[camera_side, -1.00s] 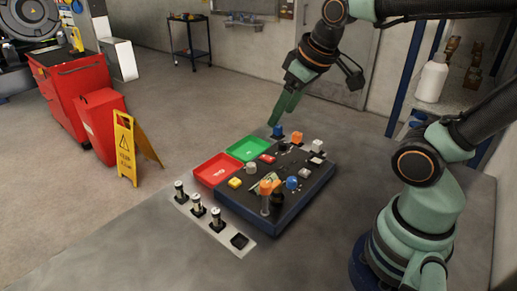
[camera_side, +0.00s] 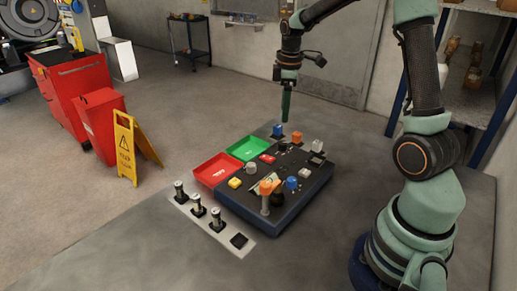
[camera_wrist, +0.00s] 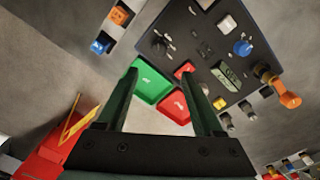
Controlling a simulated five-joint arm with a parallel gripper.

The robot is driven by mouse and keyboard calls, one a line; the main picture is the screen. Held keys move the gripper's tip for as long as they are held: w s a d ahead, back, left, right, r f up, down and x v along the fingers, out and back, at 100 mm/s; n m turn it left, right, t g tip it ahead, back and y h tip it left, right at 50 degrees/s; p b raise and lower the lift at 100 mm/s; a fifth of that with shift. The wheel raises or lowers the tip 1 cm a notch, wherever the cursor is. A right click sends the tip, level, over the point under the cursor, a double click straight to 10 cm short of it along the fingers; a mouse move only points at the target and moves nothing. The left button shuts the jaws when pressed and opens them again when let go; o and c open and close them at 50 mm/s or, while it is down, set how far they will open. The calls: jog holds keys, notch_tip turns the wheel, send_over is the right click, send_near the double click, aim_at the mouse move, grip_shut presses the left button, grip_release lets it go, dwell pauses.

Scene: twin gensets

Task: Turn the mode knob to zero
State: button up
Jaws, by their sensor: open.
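A dark control panel (camera_side: 305,192) lies on the bench, bearing several knobs and buttons; it also shows in the wrist view (camera_wrist: 205,15). A round blue knob (camera_side: 291,183) stands on it and shows in the wrist view (camera_wrist: 243,47). Small black knobs (camera_wrist: 158,46) sit on its other part. No label is readable, so I cannot tell which one is the mode knob. My gripper (camera_side: 286,120) points down above the back of the panel, clear of it. In the wrist view its fingers (camera_wrist: 160,74) are apart with nothing held between them.
A green tray (camera_side: 248,149) and a red tray (camera_side: 217,170) lie beside the panel. An orange-topped lever (camera_side: 267,188) stands up from its front. A blue block (camera_side: 278,131) and an orange block (camera_side: 297,137) are at the back. Metal posts stand on a plate (camera_side: 222,226) in front.

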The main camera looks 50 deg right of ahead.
aim_at(283, 143)
jog(key=f, duration=1.1)
jog(key=shift+w+d+f, duration=0.2)
jog(key=shift+d+f, duration=0.05)
jog(key=shift+d, duration=0.05)
grip_shut()
